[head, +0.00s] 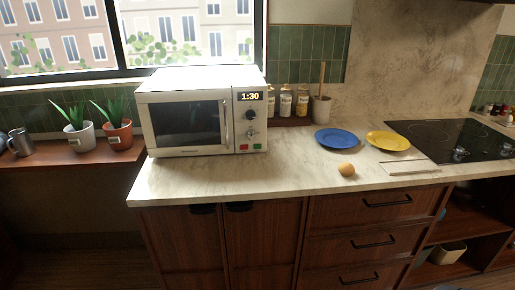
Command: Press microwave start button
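The white microwave (192,78) stands on the left end of the marble counter, its door shut. Its control panel is at the right of the front, with a display (250,97) reading 1:30 and dark knobs (250,115) below. At the bottom of the panel are a red button (243,147) and a green button (257,146) side by side. Any labels on them are too small to read. Neither of my grippers shows in the head view.
A blue plate (337,139), a yellow plate (388,141) and a round orange-brown item (346,170) lie right of the microwave. Jars (286,102) and a utensil crock (320,110) stand behind. The counter (225,180) before the microwave is clear. Potted plants (117,135) stand left.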

